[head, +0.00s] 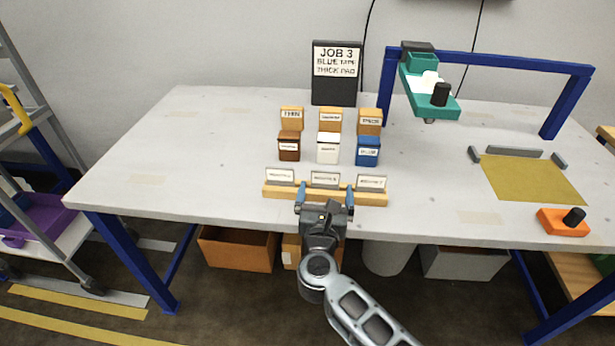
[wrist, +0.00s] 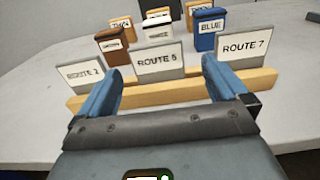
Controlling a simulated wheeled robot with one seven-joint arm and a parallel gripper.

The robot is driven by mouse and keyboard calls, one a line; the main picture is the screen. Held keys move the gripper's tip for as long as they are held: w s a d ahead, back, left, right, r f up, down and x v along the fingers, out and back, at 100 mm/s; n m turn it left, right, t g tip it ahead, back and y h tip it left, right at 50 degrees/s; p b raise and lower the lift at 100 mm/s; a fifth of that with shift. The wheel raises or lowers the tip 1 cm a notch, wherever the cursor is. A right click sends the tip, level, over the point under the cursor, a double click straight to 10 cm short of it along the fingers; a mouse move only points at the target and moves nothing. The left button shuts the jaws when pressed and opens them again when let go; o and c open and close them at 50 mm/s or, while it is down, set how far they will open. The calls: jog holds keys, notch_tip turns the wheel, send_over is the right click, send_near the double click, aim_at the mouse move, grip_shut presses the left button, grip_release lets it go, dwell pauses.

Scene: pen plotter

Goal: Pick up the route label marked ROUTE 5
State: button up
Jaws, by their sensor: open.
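The route label marked ROUTE 5 (wrist: 157,61) is a small grey-framed white card standing upright in the middle of a wooden rack (wrist: 184,93). In the head view the ROUTE 5 label (head: 325,179) is the middle of three. The ROUTE 2 label (wrist: 84,75) stands to its left and the ROUTE 7 label (wrist: 243,45) to its right. My gripper (wrist: 159,85) is open and empty, its blue fingers on either side of the ROUTE 5 label in the wrist view. In the head view my gripper (head: 325,194) is at the rack's front; contact cannot be told.
Behind the rack stand brown (head: 288,149), white (head: 328,150) and blue (head: 367,153) boxes, with tan boxes behind them. A JOB 3 sign (head: 336,75) stands farther back. A plotter frame (head: 480,58) and an orange block (head: 563,223) are at right. The table's left side is clear.

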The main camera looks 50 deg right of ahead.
aim_at(326, 179)
jog(key=p+x, duration=0.1)
jog(key=x, duration=0.6)
jog(key=shift+w, duration=0.25)
jog(key=shift+c, duration=0.2)
jog(key=c, duration=0.9)
